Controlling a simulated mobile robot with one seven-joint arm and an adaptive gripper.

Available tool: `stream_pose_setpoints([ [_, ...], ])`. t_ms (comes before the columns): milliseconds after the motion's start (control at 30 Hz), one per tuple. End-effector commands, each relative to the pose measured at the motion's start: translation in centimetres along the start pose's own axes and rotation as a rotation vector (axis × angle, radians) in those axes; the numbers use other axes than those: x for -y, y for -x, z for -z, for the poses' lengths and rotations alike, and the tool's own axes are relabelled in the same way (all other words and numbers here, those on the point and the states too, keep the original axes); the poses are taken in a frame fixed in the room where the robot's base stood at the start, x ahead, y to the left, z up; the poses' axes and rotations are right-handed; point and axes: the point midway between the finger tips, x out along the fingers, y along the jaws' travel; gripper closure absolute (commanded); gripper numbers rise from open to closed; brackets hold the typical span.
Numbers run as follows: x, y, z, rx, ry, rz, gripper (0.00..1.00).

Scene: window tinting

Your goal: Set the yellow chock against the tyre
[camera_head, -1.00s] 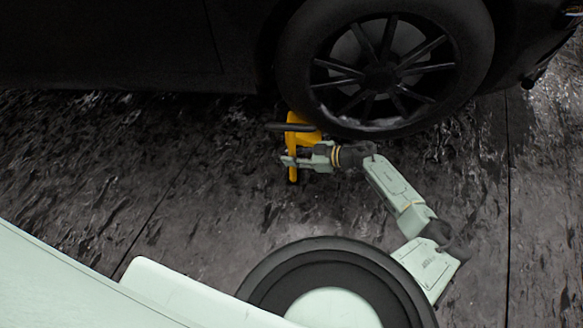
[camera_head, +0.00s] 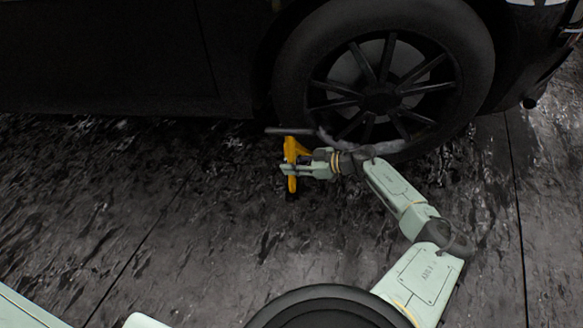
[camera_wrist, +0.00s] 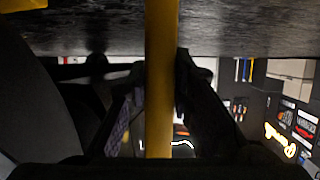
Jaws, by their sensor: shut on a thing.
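The yellow chock (camera_head: 291,150) is in my gripper (camera_head: 290,169), just left of the tyre's lower part in the head view. A dark bar sits across the chock's top end. In the wrist view my gripper (camera_wrist: 155,108) is shut on a yellow bar of the chock (camera_wrist: 161,60), which runs upright between the fingers. The black tyre (camera_head: 290,75) with its spoked wheel stands at the upper right of the head view. The chock is close to the tyre; I cannot tell whether they touch or whether the chock rests on the floor.
The dark car body (camera_head: 120,60) spans the top of the head view, above and left of the wheel. The wet-looking dark floor (camera_head: 180,200) is clear to the left of the chock, with thin seams running across it.

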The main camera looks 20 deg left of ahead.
Motion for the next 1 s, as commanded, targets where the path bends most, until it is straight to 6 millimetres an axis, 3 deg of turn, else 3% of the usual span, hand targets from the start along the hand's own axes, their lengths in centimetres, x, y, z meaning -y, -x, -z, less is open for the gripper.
stream_pose_setpoints([
  [767, -0.11, -0.23, -0.46, -0.004, 0.006, -0.002, 1.00],
  [800, -0.11, -0.23, -0.46, -0.004, 0.006, -0.002, 0.79],
  [1000, -0.07, -0.23, -0.51, -0.003, 0.004, -0.002, 0.66],
])
